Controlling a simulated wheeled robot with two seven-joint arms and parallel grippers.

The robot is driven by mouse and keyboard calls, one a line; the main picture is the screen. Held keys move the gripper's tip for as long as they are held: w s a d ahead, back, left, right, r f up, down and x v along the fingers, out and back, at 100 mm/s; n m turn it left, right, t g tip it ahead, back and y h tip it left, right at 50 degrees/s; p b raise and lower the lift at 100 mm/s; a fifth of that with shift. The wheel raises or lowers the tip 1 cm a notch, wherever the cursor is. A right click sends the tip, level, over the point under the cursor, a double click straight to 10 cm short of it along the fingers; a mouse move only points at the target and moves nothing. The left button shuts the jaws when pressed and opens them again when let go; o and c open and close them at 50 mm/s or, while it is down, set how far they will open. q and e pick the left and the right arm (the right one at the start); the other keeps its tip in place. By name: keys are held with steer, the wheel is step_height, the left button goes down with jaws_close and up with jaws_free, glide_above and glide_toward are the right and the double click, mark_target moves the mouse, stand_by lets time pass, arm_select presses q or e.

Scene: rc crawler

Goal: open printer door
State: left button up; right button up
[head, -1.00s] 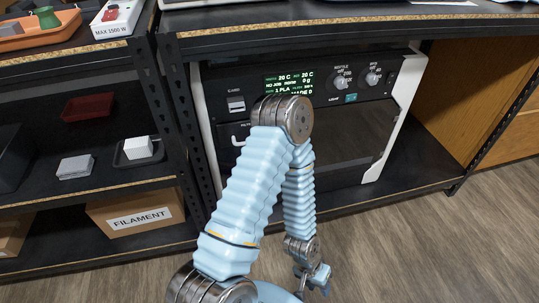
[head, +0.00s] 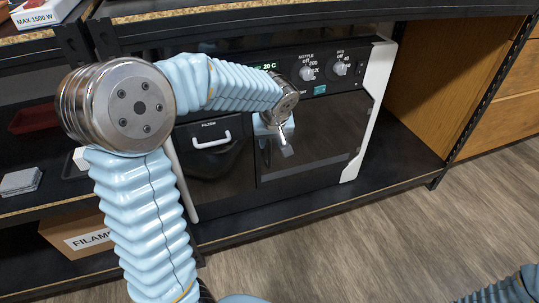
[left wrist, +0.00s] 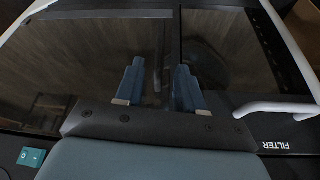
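My left gripper (head: 283,146) is in front of the left part of the door. In the left wrist view, the two blue fingers (left wrist: 157,75) are apart with a gap between them, close to the door glass (left wrist: 85,50) near its edge beside the filter panel. I see nothing clearly gripped. Whether the fingers touch the door cannot be told. My right gripper is out of view; only part of my right arm shows at the lower right.
A filter panel with a white handle (head: 212,140) is left of the door; the handle also shows in the left wrist view (left wrist: 275,107). Knobs (head: 308,73) sit above the door. A filament box (head: 85,235) is on the lower left shelf. The floor in front (head: 350,240) is clear.

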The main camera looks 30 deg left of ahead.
mark_target(270, 151)
arm_select(q)
steer(key=x, duration=0.8)
steer(key=shift+w+f+b, duration=0.1)
steer(key=shift+f+b, duration=0.25)
steer(key=shift+f, duration=0.05)
steer(key=shift+c, duration=0.5)
jaws_close()
